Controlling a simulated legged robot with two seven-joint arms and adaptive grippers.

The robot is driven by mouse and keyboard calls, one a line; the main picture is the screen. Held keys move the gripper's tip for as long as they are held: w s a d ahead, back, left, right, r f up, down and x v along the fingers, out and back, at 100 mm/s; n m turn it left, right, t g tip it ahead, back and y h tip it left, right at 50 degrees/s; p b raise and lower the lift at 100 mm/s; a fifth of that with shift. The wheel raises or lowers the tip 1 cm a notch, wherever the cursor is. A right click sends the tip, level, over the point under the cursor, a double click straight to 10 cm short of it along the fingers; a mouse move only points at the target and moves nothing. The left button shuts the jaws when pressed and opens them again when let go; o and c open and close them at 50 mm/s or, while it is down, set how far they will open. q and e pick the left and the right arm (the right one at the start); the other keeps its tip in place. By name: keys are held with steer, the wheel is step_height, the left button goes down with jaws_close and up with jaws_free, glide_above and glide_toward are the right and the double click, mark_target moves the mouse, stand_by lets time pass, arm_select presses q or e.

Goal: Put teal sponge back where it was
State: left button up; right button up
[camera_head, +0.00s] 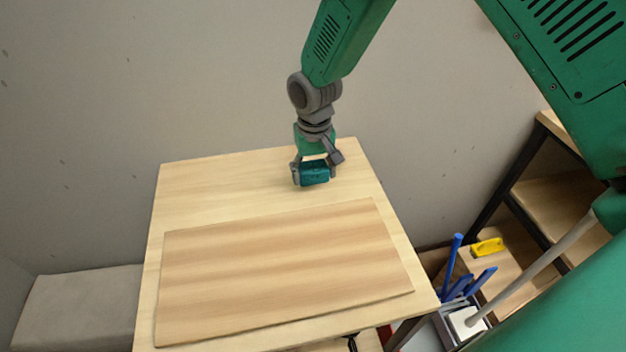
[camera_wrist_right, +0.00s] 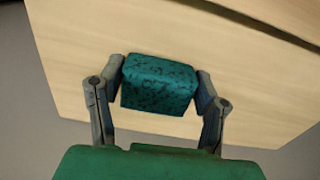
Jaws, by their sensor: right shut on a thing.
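The teal sponge (camera_head: 315,176) is a small dark-speckled block at the back right part of the wooden table (camera_head: 215,192). My right gripper (camera_head: 314,172) is shut on it, one finger on each side. The sponge (camera_wrist_right: 158,84) also shows between the fingers of my right gripper (camera_wrist_right: 160,88) in the right wrist view. Whether the sponge touches the tabletop or hangs just above it, I cannot tell. My left gripper is not in view.
A flat wooden board (camera_head: 280,270) lies on the front of the table, clear on top. At the right are a shelf (camera_head: 560,200), a yellow object (camera_head: 487,247) and a container with blue-handled tools (camera_head: 455,285). A grey block (camera_head: 80,305) stands at left.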

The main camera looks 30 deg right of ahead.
mark_target(318, 182)
steer(key=d+f, duration=0.2)
steer(key=f, duration=0.1)
steer(key=shift+s+f, duration=0.15)
steer(key=shift+f, duration=0.05)
steer(key=shift+d, duration=0.2)
steer(key=o, duration=0.7)
steer(key=shift+d, duration=0.1)
steer(key=o, duration=0.4)
steer(key=shift+a+r, duration=0.15)
steer(key=shift+a, duration=0.75)
steer(key=shift+a+r, duration=0.15)
steer(key=shift+r, duration=0.15)
steer(key=r, duration=0.2)
steer(key=d+r, duration=0.1)
steer(key=r, duration=0.5)
steer(key=shift+d, duration=0.35)
steer(key=r, duration=0.3)
steer(key=shift+a+b, duration=0.3)
steer(key=shift+a, duration=0.05)
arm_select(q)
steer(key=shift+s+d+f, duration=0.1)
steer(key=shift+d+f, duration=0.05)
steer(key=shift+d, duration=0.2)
arm_select(e)
steer(key=shift+a+r, duration=0.2)
steer(key=shift+a, duration=0.15)
